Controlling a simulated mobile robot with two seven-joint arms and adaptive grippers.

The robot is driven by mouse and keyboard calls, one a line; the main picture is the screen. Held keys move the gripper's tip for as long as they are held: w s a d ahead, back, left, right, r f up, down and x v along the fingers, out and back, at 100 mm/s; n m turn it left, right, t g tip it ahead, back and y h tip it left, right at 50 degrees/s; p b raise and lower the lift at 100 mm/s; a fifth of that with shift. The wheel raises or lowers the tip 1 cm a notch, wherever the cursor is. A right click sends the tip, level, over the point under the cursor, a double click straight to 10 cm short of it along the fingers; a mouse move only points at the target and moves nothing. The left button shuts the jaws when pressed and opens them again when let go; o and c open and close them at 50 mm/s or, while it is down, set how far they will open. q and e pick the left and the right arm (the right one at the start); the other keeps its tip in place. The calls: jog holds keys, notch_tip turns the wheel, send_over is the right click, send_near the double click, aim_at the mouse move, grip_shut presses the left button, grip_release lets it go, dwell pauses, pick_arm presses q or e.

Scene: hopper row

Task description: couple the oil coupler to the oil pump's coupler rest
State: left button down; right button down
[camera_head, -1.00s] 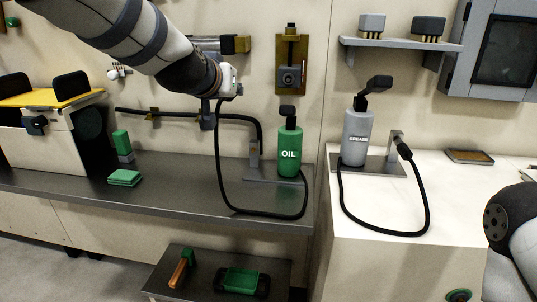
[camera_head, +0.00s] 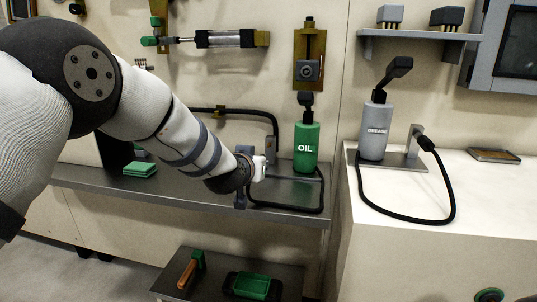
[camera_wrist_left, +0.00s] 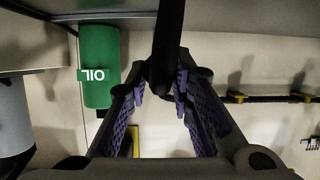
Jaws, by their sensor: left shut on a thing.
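The green oil pump (camera_head: 307,147), labelled OIL, stands upright on its grey base plate on the steel bench. The grey post of its coupler rest (camera_head: 271,152) stands left of the bottle, partly hidden. My left gripper (camera_head: 257,171) is low over the bench, left of the pump. In the left wrist view, its purple-padded fingers (camera_wrist_left: 172,95) are around the dark end of the oil coupler (camera_wrist_left: 160,75); its black hose loops over the bench to the pump. The green pump also shows there (camera_wrist_left: 100,65). Contact between coupler and rest cannot be made out. My right gripper is out of view.
The grey grease pump (camera_head: 375,130) stands on the white counter at right, its hose coupled to a post. A black wall hose (camera_head: 200,110) runs behind my left arm. Green pads (camera_head: 140,169) lie on the bench at left. A lower shelf holds a green tray (camera_head: 250,285).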

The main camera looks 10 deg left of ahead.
pick_arm(q)
jog(key=shift+r, duration=0.1)
jog(key=shift+w, duration=0.1)
